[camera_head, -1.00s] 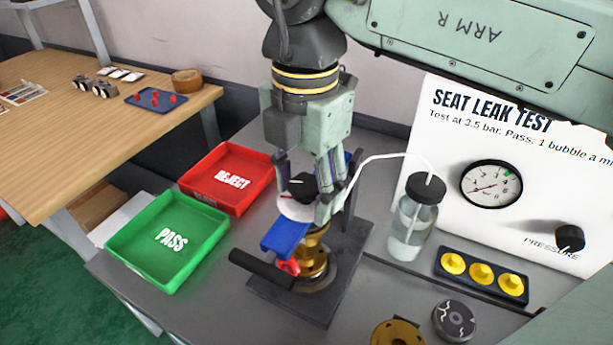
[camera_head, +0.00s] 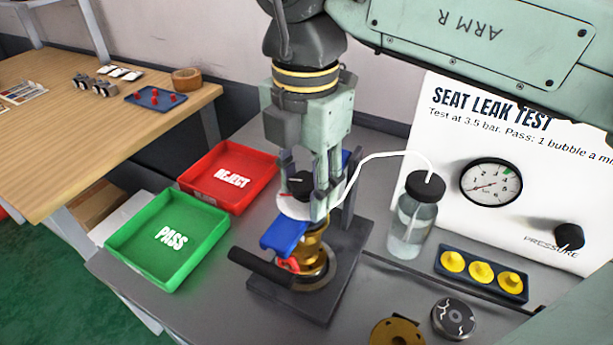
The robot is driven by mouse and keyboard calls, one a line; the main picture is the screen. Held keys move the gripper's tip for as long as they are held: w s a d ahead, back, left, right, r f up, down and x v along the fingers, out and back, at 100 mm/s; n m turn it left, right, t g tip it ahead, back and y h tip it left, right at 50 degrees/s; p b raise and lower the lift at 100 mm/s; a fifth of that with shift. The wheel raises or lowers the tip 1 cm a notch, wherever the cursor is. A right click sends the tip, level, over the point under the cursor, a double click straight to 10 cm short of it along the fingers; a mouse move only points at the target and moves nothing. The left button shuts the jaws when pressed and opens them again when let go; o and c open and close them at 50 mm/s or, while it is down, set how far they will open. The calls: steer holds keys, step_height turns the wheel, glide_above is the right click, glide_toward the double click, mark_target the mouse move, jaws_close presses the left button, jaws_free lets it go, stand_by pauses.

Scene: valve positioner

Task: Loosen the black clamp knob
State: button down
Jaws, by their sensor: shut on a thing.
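The black clamp knob (camera_head: 298,185) sits at the top of the clamp fixture, above a white disc (camera_head: 293,206) and a blue bar (camera_head: 285,235). My gripper (camera_head: 303,197) points down over the fixture, its fingers on either side of the knob and shut on it. The fingers partly hide the knob and the white disc. Below the blue bar is a brass valve body (camera_head: 315,257) with a red part (camera_head: 289,265) at its side. A dark base plate (camera_head: 318,302) carries the fixture, and a black handle (camera_head: 262,268) sticks out to the left.
Green PASS (camera_head: 133,258) and red REJECT (camera_head: 241,202) trays lie left. A bottle (camera_head: 408,235) with a white tube (camera_head: 375,160) stands close on the right, before the test panel (camera_head: 450,150) with its gauge (camera_head: 490,184). Yellow parts (camera_head: 481,272) sit in a tray at right.

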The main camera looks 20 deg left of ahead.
steer(key=shift+a, duration=0.1)
steer(key=n, duration=0.3)
steer(key=shift+r+n+p, duration=0.15)
steer(key=shift+n+p, duration=0.15)
steer(key=shift+p, duration=0.05)
steer(key=n, duration=0.6)
steer(key=c, duration=1.2)
jaws_free()
steer(key=shift+f, duration=0.25)
steer(key=shift+o, duration=0.2)
